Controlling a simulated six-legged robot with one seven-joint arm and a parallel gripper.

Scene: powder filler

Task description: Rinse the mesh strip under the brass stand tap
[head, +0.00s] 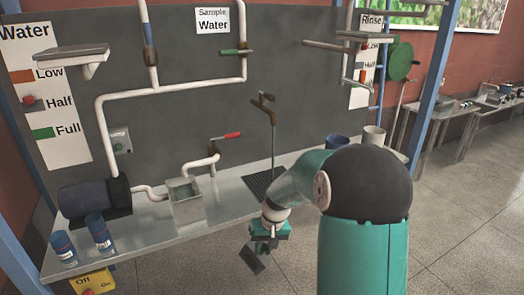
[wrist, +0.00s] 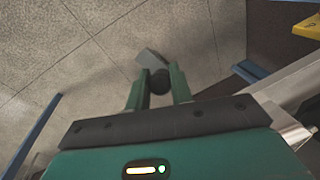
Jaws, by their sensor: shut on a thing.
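My gripper (head: 262,246) is shut on the mesh strip (head: 256,262), a small flat grey piece that hangs tilted beyond the bench's front edge. In the wrist view my gripper (wrist: 158,95) has its green fingers on either side of a dark round part, and the grey mesh strip (wrist: 152,58) shows beyond it over the floor. The brass stand tap (head: 263,103) stands at the back of the bench, above a dark drain grate (head: 262,186). My gripper is in front of and below the tap, apart from it. I cannot tell whether water runs.
A blue cup (head: 337,143) and a white cup (head: 374,137) stand at the right. Open floor (head: 185,278) lies in front.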

